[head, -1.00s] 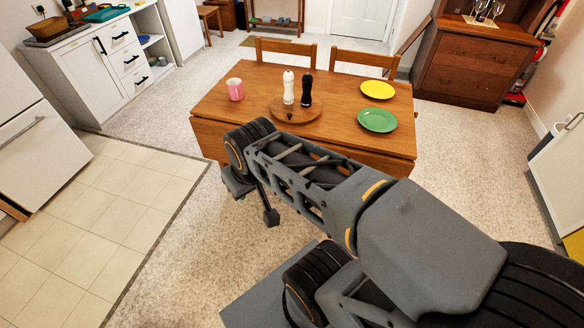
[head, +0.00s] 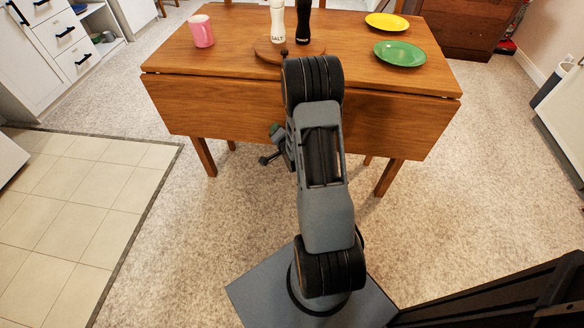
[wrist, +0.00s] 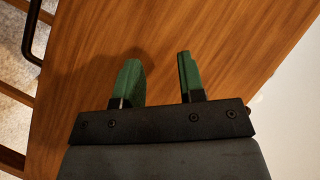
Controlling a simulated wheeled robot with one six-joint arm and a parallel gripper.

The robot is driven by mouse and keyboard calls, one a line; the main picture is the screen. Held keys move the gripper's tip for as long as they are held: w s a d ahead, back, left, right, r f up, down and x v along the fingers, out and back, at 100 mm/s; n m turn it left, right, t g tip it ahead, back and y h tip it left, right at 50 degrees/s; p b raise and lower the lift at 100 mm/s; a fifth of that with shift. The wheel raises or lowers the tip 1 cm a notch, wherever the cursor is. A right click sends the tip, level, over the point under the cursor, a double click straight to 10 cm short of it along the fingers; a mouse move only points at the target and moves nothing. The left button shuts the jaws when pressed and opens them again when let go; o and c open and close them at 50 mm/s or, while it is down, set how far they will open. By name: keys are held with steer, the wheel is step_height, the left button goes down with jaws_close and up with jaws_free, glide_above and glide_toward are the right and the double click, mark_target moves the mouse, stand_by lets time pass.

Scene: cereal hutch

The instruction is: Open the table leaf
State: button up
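The wooden table (head: 235,40) has its front leaf (head: 225,105) hanging down along the near side. My gripper (head: 272,146) is in front of the leaf's lower part, partly hidden behind my arm in the head view. In the wrist view, my gripper's green fingers (wrist: 158,78) stand apart with nothing between them. A brown wood panel (wrist: 230,50), which looks like the leaf, fills most of that view behind the fingers. I cannot tell whether the fingertips touch it.
A pink mug (head: 202,31), a salt shaker (head: 277,22), a dark shaker (head: 303,22), a yellow plate (head: 387,21) and a green plate (head: 400,53) are on the tabletop. Carpet (head: 225,215) lies clear in front. A black bar (wrist: 32,40) shows in the wrist view.

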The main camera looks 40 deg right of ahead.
steer(key=s+d+f+m+t+h+b, duration=0.2)
steer(key=s+f+m+b, duration=0.25)
steer(key=f, duration=0.65)
steer(key=s+d+f+m+t+h+b, duration=0.1)
steer(key=s+f+m+t+b, duration=0.3)
steer(key=f, duration=0.6)
steer(key=shift+n+g, duration=0.35)
steer(key=shift+g, duration=0.45)
steer(key=b+x, duration=0.1)
steer(key=x, duration=0.3)
steer(key=b+x, duration=0.2)
steer(key=x, duration=0.2)
steer(key=b+x, duration=0.2)
steer(key=x, duration=0.2)
steer(key=shift+w+d+r, duration=0.2)
steer(key=shift+d, duration=0.15)
jaws_close()
